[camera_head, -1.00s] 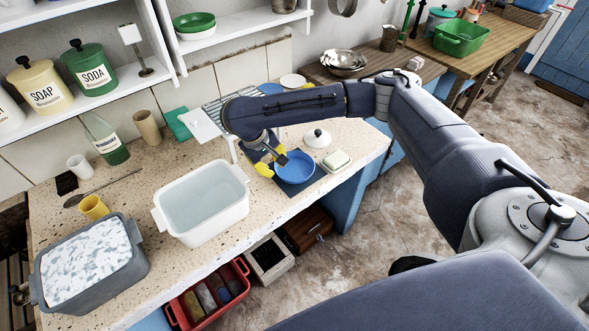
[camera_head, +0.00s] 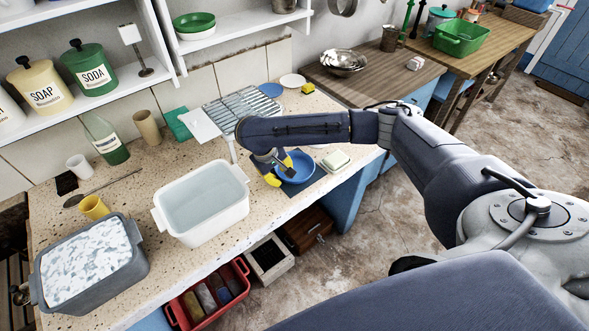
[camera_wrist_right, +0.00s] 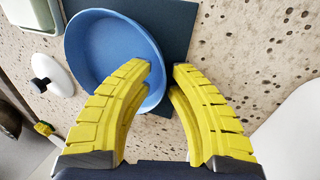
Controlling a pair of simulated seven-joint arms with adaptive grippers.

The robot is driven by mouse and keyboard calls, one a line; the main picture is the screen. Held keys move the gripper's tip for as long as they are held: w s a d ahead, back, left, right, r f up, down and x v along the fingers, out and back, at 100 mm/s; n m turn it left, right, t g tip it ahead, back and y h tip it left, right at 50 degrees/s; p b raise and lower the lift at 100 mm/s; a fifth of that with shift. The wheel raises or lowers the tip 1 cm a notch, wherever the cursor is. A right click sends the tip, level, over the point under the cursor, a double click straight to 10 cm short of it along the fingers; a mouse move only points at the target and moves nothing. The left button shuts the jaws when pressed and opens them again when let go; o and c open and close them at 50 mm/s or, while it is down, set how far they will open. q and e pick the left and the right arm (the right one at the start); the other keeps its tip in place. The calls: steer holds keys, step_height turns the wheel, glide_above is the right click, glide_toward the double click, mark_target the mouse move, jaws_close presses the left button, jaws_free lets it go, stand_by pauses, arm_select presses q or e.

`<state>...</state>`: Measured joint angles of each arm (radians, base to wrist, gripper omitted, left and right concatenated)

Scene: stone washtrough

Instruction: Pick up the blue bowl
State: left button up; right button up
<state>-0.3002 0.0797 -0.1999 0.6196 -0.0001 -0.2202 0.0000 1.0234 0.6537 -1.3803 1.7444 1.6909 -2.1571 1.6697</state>
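The blue bowl (camera_head: 300,168) sits upright on a dark mat (camera_head: 318,180) near the counter's front edge in the head view. In the right wrist view, the bowl (camera_wrist_right: 105,45) lies at upper left. My right gripper (camera_head: 281,172) is open at the bowl's left side. In the right wrist view, one yellow finger of this gripper (camera_wrist_right: 163,67) overlaps the bowl's inside and the other is just outside the rim. The rim shows between the fingers; I cannot tell whether they touch it. My left gripper is not in view.
A white basin of water (camera_head: 203,200) stands left of the bowl. A soap dish (camera_head: 336,160) is close on the right. A white lid with a dark knob (camera_wrist_right: 38,80) lies beside the bowl. A wire rack (camera_head: 243,108) stands behind my right arm.

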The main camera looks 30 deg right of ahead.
stand_by(0.3)
jaws_close()
stand_by(0.4)
